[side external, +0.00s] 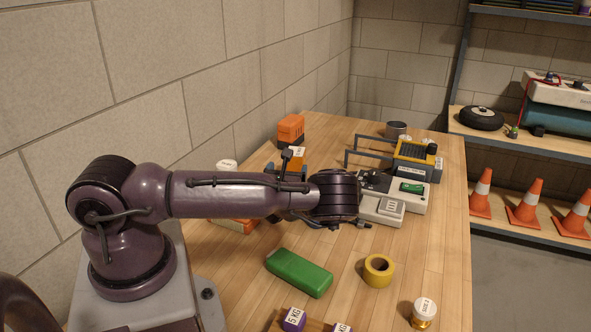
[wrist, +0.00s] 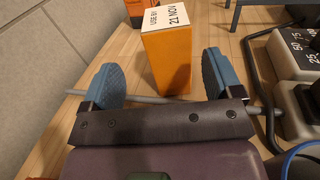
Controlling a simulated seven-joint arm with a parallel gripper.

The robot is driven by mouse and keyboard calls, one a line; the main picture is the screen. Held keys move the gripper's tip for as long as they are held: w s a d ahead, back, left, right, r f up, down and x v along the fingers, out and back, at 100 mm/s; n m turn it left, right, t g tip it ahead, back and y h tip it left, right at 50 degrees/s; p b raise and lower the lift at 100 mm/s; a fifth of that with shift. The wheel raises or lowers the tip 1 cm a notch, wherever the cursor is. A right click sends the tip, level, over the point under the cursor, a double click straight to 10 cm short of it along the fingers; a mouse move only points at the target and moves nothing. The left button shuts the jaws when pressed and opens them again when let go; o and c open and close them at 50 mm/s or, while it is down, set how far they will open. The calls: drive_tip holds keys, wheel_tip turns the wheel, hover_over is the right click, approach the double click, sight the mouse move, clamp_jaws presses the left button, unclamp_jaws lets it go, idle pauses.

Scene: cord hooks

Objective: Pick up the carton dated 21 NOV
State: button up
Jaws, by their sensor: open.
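The carton dated 21 NOV (wrist: 168,62) is an upright orange box with a white top reading "USE BY 21 NOV" in the wrist view. My gripper (wrist: 161,76) is open, with one blue finger pad to the left of the carton and one to the right. Gaps show on both sides, and the carton's lower part nears the gripper body. In the side external view the carton's labelled top (side external: 298,152) shows behind my arm, which hides much of it.
Another orange object (side external: 290,130) stands behind the carton. Grey-white equipment (side external: 381,208) stands to the right, with a black cable (wrist: 256,75) near my right finger. A green case (side external: 299,272), a yellow tape roll (side external: 378,270) and purple 5 KG weights (side external: 293,319) lie in front.

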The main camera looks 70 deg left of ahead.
sight(296, 168)
drive_tip(key=shift+f, duration=0.95)
drive_tip(key=shift+w+a+f, duration=0.1)
drive_tip(key=shift+a+f, duration=0.05)
drive_tip(key=shift+f, duration=0.1)
drive_tip(key=x, duration=0.4)
drive_tip(key=f+x, duration=0.1)
drive_tip(key=x, duration=0.2)
drive_tip(key=shift+w, duration=0.45)
drive_tip(key=shift+r, duration=0.1)
drive_tip(key=c, duration=1.2)
